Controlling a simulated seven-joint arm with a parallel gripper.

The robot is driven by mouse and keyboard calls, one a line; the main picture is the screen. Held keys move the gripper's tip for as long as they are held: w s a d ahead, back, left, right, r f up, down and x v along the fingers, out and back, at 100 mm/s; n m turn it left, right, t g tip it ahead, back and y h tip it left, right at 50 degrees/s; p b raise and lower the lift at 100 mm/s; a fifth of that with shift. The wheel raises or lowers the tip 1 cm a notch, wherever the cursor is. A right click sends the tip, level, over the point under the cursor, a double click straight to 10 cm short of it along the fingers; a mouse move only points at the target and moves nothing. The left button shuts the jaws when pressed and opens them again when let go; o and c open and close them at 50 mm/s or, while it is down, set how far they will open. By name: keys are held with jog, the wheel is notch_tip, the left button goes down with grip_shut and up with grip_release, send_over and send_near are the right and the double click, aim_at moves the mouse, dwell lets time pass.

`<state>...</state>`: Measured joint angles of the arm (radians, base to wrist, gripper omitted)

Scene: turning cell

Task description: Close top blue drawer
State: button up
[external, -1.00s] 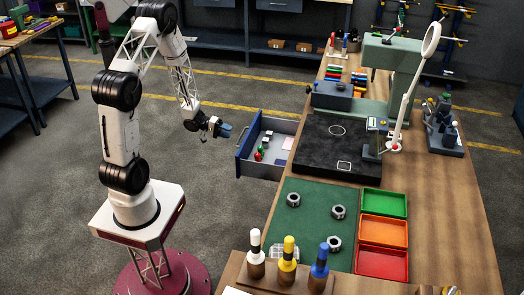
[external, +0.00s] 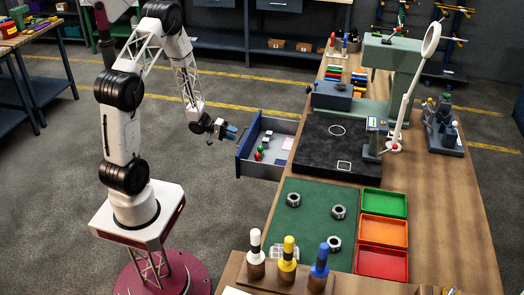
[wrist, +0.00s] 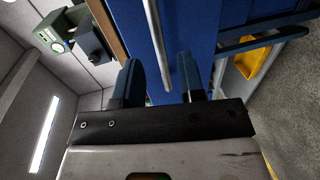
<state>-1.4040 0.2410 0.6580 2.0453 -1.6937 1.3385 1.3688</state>
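The top blue drawer (external: 244,152) stands pulled out from the left side of the workbench, with a red item, a green item and pale pieces inside. My gripper (external: 232,131) is beside the drawer front at its far end, a little to the left in the external view; whether they touch cannot be told. In the wrist view my gripper (wrist: 162,90) has its two dark fingers apart with nothing held between them. The blue drawer front (wrist: 180,20) with its pale, bar-like edge or handle (wrist: 158,45) shows beyond the fingers.
The workbench (external: 440,210) carries a green mat (external: 310,230) with metal nuts, coloured trays (external: 383,232) and a green machine (external: 390,55). Handled tools (external: 288,262) stand at the near edge. The floor (external: 215,210) left of the drawer is clear.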

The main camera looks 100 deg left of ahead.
aim_at(241, 136)
jog(key=shift+x, duration=2.35)
grip_shut()
